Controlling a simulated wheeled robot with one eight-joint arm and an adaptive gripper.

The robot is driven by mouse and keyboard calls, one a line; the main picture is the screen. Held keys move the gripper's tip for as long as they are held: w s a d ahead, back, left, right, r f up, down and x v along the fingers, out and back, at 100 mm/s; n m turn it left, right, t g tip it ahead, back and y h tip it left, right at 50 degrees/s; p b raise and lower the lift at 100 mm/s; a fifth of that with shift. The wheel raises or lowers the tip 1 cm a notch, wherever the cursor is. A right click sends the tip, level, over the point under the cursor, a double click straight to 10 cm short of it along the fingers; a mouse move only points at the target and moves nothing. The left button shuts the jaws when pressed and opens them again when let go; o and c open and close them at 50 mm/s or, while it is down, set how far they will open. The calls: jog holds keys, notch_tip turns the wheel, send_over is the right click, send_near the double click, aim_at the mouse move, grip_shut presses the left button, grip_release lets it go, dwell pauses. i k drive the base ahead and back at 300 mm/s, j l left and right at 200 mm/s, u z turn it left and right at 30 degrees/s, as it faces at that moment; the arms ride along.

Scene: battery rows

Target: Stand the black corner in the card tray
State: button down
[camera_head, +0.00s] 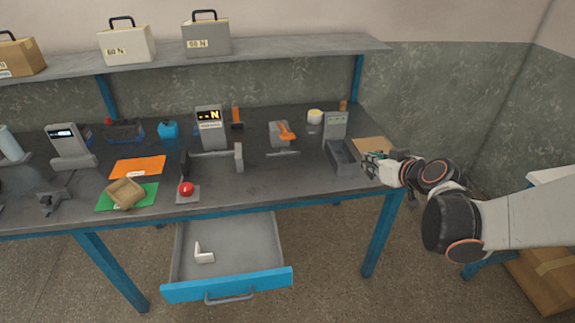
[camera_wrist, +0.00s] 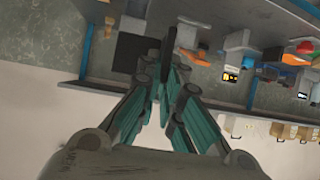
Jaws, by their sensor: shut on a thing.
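My gripper (camera_head: 378,167) is at the right end of the bench, above its surface near a tan sheet. In the wrist view its teal fingers (camera_wrist: 167,78) are closed on a dark piece, the black corner (camera_wrist: 129,52), which shows as a flat black plate beside the fingertips. Its full shape is partly hidden by the fingers. The card tray (camera_head: 124,193) is a small tan open box, sitting at a slant on a green sheet at the left front of the bench.
A white corner (camera_head: 203,254) lies in the open drawer (camera_head: 230,290) below the bench front. A red button (camera_head: 186,188), a grey display unit (camera_head: 211,128) and a grey trough (camera_head: 343,160) stand between my gripper and the tray. An orange sheet (camera_head: 138,166) lies behind the tray.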

aim_at(127, 196)
jog(key=i+l+u, duration=0.1)
jog(key=i+u, duration=0.15)
jog(key=u, duration=0.2)
jog(key=i+l+u, duration=0.2)
jog(key=u, duration=0.25)
jog(key=i+l+u, duration=0.25)
jog(key=u, duration=0.2)
jog(key=i+l+u, duration=0.2)
jog(key=u, duration=0.25)
jog(key=i+l+u, duration=0.5)
jog(key=l+u, duration=0.15)
jog(key=u, duration=0.2)
jog(key=i+l+u, duration=0.1)
jog(key=l+u, duration=0.3)
